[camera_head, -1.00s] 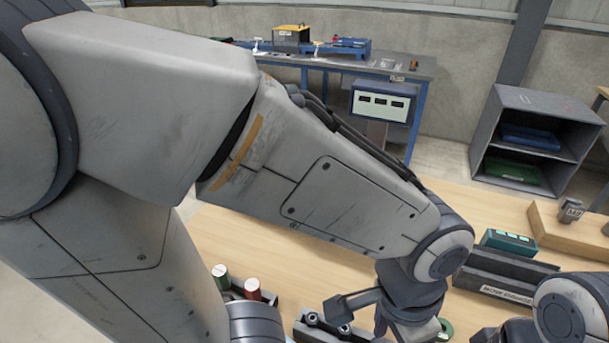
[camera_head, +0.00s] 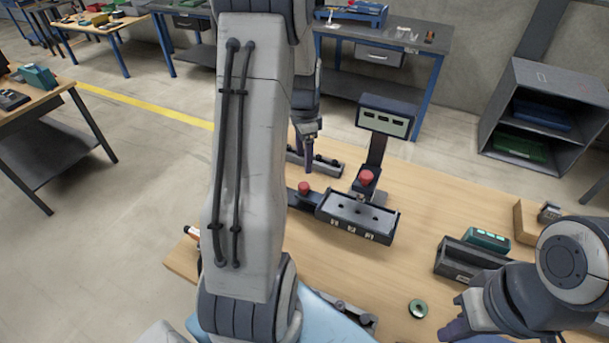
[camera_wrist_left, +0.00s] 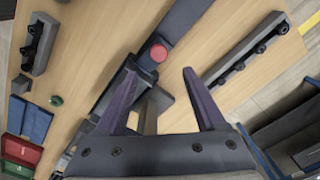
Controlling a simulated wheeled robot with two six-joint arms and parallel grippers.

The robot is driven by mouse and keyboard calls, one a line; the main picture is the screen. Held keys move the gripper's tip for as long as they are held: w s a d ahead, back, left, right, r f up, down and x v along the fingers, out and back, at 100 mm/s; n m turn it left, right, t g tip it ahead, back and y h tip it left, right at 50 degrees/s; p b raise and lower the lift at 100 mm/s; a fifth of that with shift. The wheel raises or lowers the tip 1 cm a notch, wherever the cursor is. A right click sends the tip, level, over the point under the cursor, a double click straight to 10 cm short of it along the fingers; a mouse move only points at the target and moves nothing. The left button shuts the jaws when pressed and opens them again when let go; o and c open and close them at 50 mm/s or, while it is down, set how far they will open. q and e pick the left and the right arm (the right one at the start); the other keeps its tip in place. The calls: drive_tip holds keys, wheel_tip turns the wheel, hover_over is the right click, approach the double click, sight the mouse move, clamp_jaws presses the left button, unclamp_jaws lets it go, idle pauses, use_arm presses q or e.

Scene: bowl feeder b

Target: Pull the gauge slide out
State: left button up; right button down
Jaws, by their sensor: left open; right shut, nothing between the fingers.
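The gauge fixture stands on the wooden table in the head view: a grey tray-like block (camera_head: 357,218) with a display (camera_head: 386,116) on a post behind it. A red knob (camera_head: 304,188) sits on a dark part at the block's left end. A second red knob (camera_head: 367,177) is at the post's foot. I cannot tell which part is the slide. My left gripper (camera_head: 308,168) points down just behind the left knob. In the left wrist view its fingers (camera_wrist_left: 160,75) are open and empty, with a red knob (camera_wrist_left: 158,53) beyond them. My right gripper (camera_head: 453,318) is shut and empty at lower right.
A dark rail with sockets (camera_wrist_left: 237,65) lies beside the fixture in the left wrist view. A grey holder (camera_head: 468,260) with a green item and a green ring (camera_head: 418,308) are at right. Bare tabletop (camera_head: 345,270) lies in front of the fixture.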

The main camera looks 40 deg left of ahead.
sight(304, 184)
use_arm(q)
wheel_tip(304, 184, down, 10)
drive_tip(key=shift+r+p, duration=0.1)
drive_tip(key=shift+p, duration=1.05)
clamp_jaws()
idle(0.6)
